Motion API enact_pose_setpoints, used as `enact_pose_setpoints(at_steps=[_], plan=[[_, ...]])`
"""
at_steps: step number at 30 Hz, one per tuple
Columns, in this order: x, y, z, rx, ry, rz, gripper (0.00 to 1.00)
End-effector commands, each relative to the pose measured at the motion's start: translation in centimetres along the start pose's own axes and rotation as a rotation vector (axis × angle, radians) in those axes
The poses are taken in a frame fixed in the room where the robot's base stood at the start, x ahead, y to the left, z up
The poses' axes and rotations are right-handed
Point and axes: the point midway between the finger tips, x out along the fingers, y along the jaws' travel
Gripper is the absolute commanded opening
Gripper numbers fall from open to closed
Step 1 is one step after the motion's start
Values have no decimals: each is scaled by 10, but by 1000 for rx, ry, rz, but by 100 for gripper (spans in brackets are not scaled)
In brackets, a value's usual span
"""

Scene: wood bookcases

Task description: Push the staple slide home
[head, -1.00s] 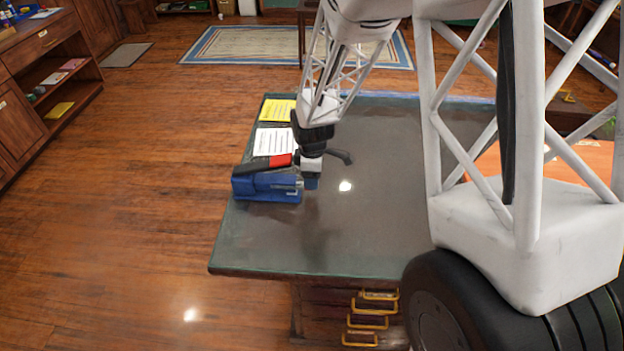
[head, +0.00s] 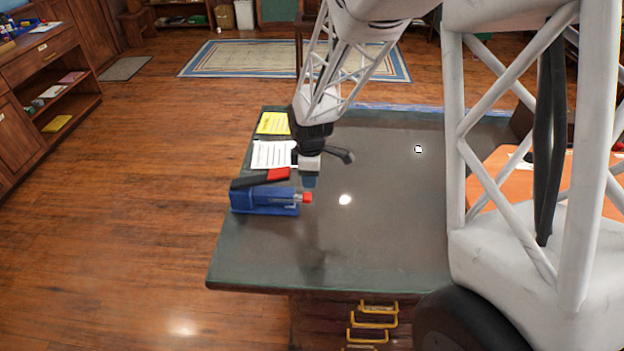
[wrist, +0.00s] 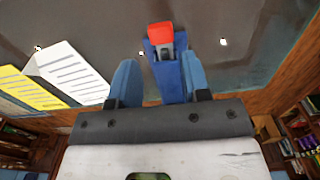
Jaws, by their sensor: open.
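A blue stapler (head: 262,203) lies near the desk's left edge, its black handle with a red end (head: 278,174) raised at an angle. Its staple slide (head: 307,197) sticks out at the right end, with a red tip. In the wrist view, the red tip (wrist: 160,33) shows beyond the blue stapler body (wrist: 170,78). My gripper (head: 309,183) is just above and beyond the slide end in the head view. Its blue fingers (wrist: 159,60) are spread with nothing held, one on each side of the stapler in the picture. The handle is hidden in the wrist view.
The dark desk (head: 350,245) is clear to the right of and in front of the stapler. White paper (head: 272,155) and a yellow sheet (head: 273,123) lie behind it. An orange surface (head: 490,182) is at the right, partly behind my arm.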

Motion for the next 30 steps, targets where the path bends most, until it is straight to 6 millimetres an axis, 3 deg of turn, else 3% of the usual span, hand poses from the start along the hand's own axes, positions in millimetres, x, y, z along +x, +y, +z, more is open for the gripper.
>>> enact_pose_setpoints(at_steps=[1, 8, 20, 30], plan=[[0, 0, 2, 10, 3, -4, 36], [6, -4, 20, 159, 46, -64, 0], [19, -17, 77, 739, 251, -307, 0], [16, -11, 119, 1229, 489, -526, 0]])
